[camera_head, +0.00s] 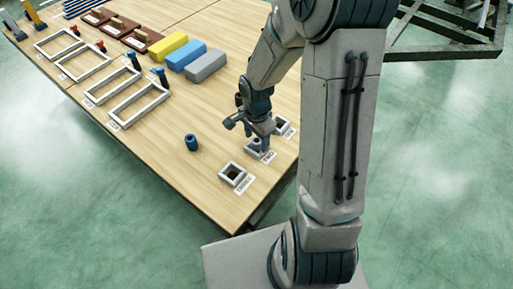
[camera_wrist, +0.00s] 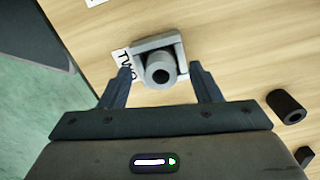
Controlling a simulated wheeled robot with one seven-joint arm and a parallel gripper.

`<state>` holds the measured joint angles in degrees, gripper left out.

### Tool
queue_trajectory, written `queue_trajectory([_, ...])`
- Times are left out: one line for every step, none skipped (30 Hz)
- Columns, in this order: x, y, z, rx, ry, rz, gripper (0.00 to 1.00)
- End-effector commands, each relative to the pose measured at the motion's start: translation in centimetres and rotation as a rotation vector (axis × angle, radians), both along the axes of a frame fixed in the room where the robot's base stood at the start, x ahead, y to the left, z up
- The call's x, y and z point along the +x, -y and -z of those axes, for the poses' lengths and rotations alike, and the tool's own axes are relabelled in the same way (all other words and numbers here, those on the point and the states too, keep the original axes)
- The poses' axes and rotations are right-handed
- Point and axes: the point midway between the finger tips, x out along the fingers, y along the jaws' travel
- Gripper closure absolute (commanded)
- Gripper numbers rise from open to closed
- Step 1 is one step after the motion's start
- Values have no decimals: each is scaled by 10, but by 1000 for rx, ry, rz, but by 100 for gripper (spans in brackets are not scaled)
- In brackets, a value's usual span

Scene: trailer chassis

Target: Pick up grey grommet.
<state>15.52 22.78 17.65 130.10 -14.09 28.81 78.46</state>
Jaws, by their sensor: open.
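The grey grommet (camera_wrist: 160,69) is a short hollow cylinder standing upright in a small square light frame (camera_wrist: 159,42) beside a label. In the wrist view my gripper (camera_wrist: 160,77) is open, with one finger on each side of the grommet and frame. I cannot tell whether the fingers touch either. In the head view my gripper (camera_head: 260,133) is over the same frame (camera_head: 255,148) near the table's front right edge, and it partly hides the grommet (camera_head: 257,143).
A dark blue cylinder (camera_head: 191,143) stands left of my gripper. Yellow (camera_head: 169,46), blue (camera_head: 186,54) and grey (camera_head: 206,66) blocks and several white rectangular frames (camera_head: 139,105) lie farther back.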

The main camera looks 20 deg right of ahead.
Motion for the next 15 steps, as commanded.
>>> queue_trajectory([0, 0, 10, 0, -1, -1, 42])
queue_trajectory([0, 0, 12, 0, -1, -1, 42])
queue_trajectory([0, 0, 13, 0, -1, 0, 42])
queue_trajectory([0, 0, 12, 1, 0, 1, 42])
queue_trajectory([0, 0, 12, 1, 0, 1, 42])
queue_trajectory([0, 0, 11, 1, 0, 1, 42])
queue_trajectory([0, 0, 11, 0, 0, 1, 42])
queue_trajectory([0, 0, 11, 0, 0, 1, 42])
queue_trajectory([0, 0, 11, 0, 0, 1, 45])
queue_trajectory([0, 0, 11, 0, 0, 0, 53])
queue_trajectory([0, 0, 11, 0, 0, 1, 62])
queue_trajectory([0, 0, 11, 0, 0, 0, 73])
queue_trajectory([0, 0, 11, 0, 0, 0, 81])
queue_trajectory([0, 0, 11, 0, 0, 0, 90])
queue_trajectory([0, 0, 11, 0, 0, 0, 91])
